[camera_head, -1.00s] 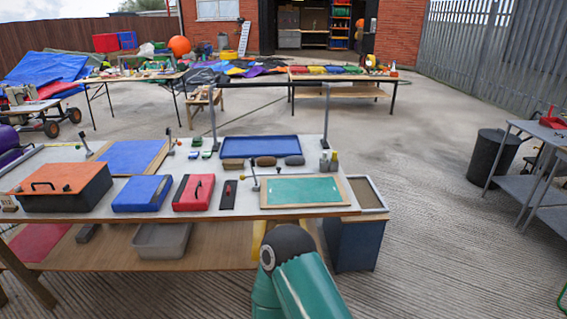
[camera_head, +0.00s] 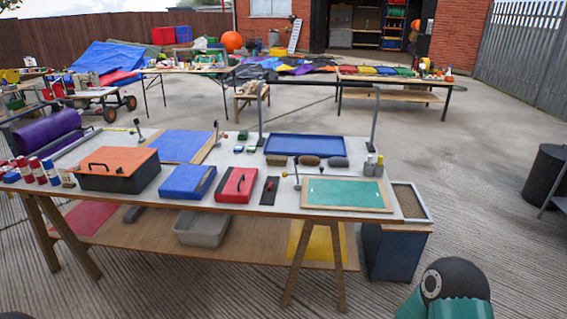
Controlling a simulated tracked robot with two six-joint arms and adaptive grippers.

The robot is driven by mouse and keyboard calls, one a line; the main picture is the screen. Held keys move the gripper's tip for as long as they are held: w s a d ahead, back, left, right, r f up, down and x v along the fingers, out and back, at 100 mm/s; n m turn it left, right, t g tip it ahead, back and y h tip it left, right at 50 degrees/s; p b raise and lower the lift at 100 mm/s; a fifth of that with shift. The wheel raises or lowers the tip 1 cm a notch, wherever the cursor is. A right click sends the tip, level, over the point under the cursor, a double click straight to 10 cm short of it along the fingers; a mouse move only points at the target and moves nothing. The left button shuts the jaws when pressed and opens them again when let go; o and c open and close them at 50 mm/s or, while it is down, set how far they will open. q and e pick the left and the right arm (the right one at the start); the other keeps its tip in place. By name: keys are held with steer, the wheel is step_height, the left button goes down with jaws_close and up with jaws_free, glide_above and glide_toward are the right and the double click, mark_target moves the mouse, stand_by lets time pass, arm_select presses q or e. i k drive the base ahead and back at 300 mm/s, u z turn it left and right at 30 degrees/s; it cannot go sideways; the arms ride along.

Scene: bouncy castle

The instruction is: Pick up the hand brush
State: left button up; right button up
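Several small brush-like things lie in a row on the near workbench, along the front edge of a blue tray (camera_head: 296,145). One is a brown block (camera_head: 277,160), one a brown oval (camera_head: 309,161) and one a darker oval (camera_head: 338,162). They are small, and I cannot tell for sure which is the hand brush. A teal link of my own arm with a dark round joint shows at the bottom right, apart from the bench. Neither gripper is in view.
The workbench (camera_head: 120,203) also carries an orange-topped toolbox (camera_head: 118,171), blue case (camera_head: 187,182), red case (camera_head: 236,186), green framed board (camera_head: 343,193) and upright posts. A blue-grey cabinet (camera_head: 394,254) stands at its right end.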

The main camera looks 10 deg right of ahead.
mark_target(272, 161)
steer(key=z, duration=0.05)
steer(key=i, duration=1)
steer(key=u, duration=0.05)
